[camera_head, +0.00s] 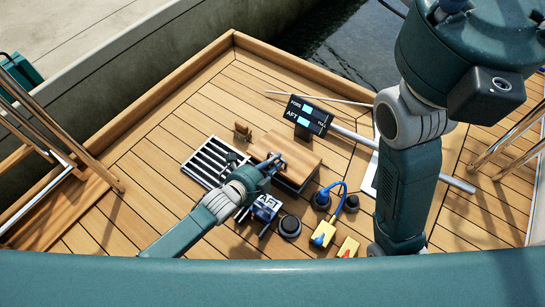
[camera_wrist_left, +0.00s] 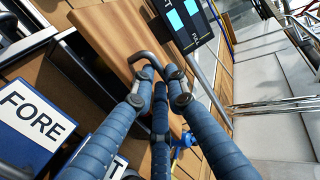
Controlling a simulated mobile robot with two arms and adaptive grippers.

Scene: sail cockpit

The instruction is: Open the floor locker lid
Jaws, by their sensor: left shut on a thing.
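The wooden floor locker lid (camera_head: 292,153) lies in mid-deck. Its near edge stands clear of the deck, with a dark space under it. The lid also shows in the left wrist view (camera_wrist_left: 112,28), tilted up over that dark space. A grey bent metal handle (camera_wrist_left: 146,57) sticks out from the lid's edge. My left gripper (camera_head: 270,166) is at the lid's near left edge. In the left wrist view its blue fingers (camera_wrist_left: 158,84) are closed around the handle. My right arm crosses the right side of the head view, but its gripper is out of the picture.
A slatted grate (camera_head: 209,160) lies left of the lid. A black FORE/AFT panel (camera_head: 308,115) on a pole stands behind.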

